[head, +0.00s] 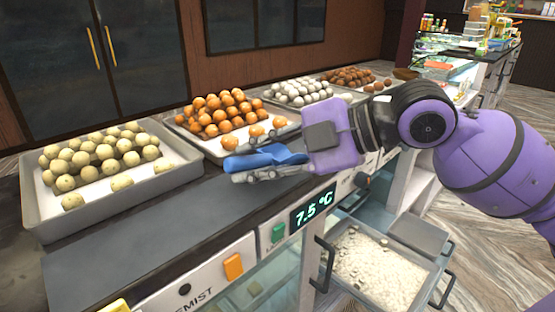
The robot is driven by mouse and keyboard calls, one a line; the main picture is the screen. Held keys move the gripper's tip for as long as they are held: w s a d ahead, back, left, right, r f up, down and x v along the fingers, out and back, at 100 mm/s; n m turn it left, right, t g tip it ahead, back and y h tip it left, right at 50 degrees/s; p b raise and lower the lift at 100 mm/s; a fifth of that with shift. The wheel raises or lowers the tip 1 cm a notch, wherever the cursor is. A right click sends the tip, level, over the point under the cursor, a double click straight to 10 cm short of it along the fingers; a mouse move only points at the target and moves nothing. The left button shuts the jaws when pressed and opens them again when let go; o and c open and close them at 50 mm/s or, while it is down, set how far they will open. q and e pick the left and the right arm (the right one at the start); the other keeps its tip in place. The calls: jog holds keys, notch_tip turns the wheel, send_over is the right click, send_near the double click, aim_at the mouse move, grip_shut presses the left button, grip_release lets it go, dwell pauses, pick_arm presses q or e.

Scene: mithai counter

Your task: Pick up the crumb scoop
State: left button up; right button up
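The blue crumb scoop (262,158) is near the middle of the head view, above the dark counter top by its front edge. My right gripper (238,161) reaches in from the right with its fingers on either side of the scoop, and it looks shut on it. The fingers and the purple palm hide part of the scoop. I cannot tell whether the scoop still touches the counter. My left gripper is not in view.
A tray of pale sweets (186,178) stands at left on the counter (130,262). Trays of orange sweets (222,112) and white sweets (300,91) stand behind the gripper. Below the front edge, an open drawer (335,277) holds whitish pieces. A display reads 7.5 °C (313,207).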

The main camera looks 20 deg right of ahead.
jog(key=shift+x, duration=0.85)
grip_shut()
